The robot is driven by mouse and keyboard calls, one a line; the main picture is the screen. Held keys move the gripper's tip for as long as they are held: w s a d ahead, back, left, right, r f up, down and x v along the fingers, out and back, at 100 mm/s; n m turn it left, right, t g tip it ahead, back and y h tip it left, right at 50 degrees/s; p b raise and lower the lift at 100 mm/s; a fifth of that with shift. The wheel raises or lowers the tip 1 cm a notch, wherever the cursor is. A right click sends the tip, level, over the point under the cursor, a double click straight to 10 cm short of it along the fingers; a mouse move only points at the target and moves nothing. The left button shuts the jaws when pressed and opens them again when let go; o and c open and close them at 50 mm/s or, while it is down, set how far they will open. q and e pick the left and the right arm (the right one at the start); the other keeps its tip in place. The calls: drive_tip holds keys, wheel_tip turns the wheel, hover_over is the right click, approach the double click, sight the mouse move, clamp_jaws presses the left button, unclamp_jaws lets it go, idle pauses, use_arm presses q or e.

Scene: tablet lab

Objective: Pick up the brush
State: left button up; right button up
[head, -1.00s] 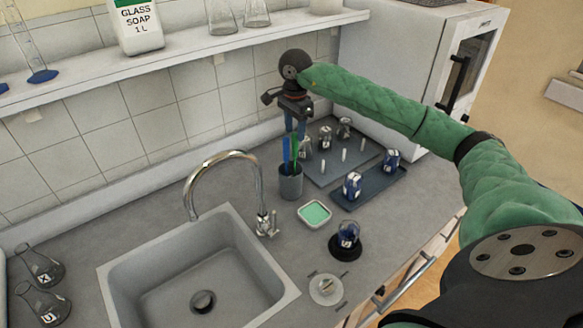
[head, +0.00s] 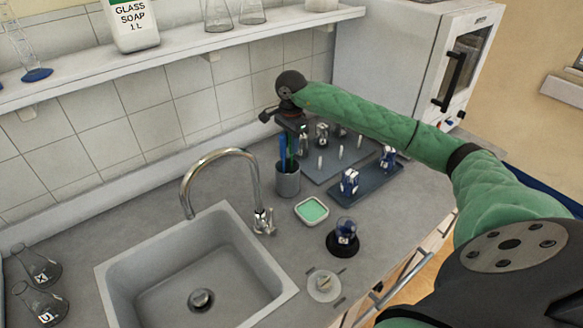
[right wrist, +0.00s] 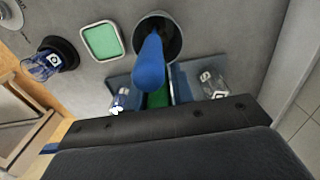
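A blue brush (head: 283,150) and a green brush (head: 292,158) stand upright in a grey cup (head: 287,182) behind the sink's right side. In the right wrist view the blue brush (right wrist: 149,62) rises toward the camera from the cup (right wrist: 171,28), with the green brush (right wrist: 157,98) close behind it. My right gripper (head: 293,134) is above the cup, pointing down, with its fingers apart around the brush tops. I see no firm grip on either brush. My left gripper is not in view.
A green soap dish (head: 312,209) and a blue flask (head: 345,230) on a black base stand right of the sink (head: 110,281). A tray (head: 374,190) with blue bottles and a rack (head: 322,171) with glassware lie behind. The tap (head: 188,190) is left of the cup.

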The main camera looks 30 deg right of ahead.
clamp_jaws()
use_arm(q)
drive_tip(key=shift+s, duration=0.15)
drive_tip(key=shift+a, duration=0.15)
use_arm(e)
drive_tip(key=shift+r, duration=0.1)
